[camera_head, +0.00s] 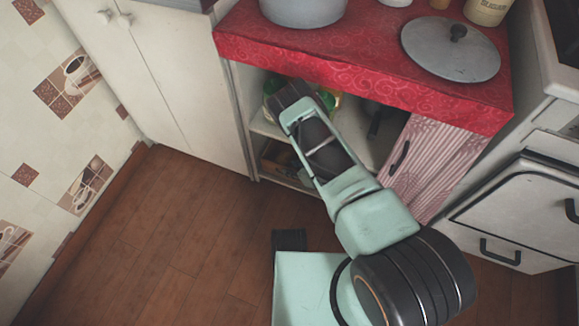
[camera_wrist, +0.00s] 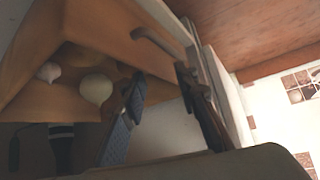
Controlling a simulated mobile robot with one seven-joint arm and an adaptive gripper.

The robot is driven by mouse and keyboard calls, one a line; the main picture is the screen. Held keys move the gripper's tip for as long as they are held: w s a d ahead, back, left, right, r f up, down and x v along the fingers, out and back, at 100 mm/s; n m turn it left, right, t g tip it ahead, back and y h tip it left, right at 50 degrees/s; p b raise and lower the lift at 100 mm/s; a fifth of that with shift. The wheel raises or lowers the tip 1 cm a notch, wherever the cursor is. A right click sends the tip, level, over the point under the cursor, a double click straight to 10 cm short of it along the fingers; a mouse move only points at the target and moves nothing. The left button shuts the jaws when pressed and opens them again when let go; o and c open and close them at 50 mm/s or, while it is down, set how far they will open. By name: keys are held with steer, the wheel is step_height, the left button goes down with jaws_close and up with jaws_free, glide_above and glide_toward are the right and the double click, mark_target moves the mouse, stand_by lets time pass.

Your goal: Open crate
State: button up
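The crate is a brown wooden box. In the wrist view its front wall (camera_wrist: 115,35) shows at the upper left, with a curved handle (camera_wrist: 155,42) on it. Pale bulb-like vegetables, perhaps onions or garlic (camera_wrist: 96,90), sit inside. In the head view a small brown part of the crate (camera_head: 277,158) shows on the low shelf, mostly behind my arm. My gripper (camera_wrist: 158,78) is open, with its two dark fingers apart and nothing between them. The fingertips are close to the handle; contact cannot be told. In the head view the fingers are hidden inside the cabinet.
The red-covered counter (camera_head: 360,70) overhangs the open shelves, with a pot (camera_head: 303,8) and a grey lid (camera_head: 450,52) on top. A striped door (camera_head: 437,160) stands right of the opening, and a white cabinet (camera_head: 155,85) stands left.

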steer(key=shift+c, duration=0.6)
jaws_close()
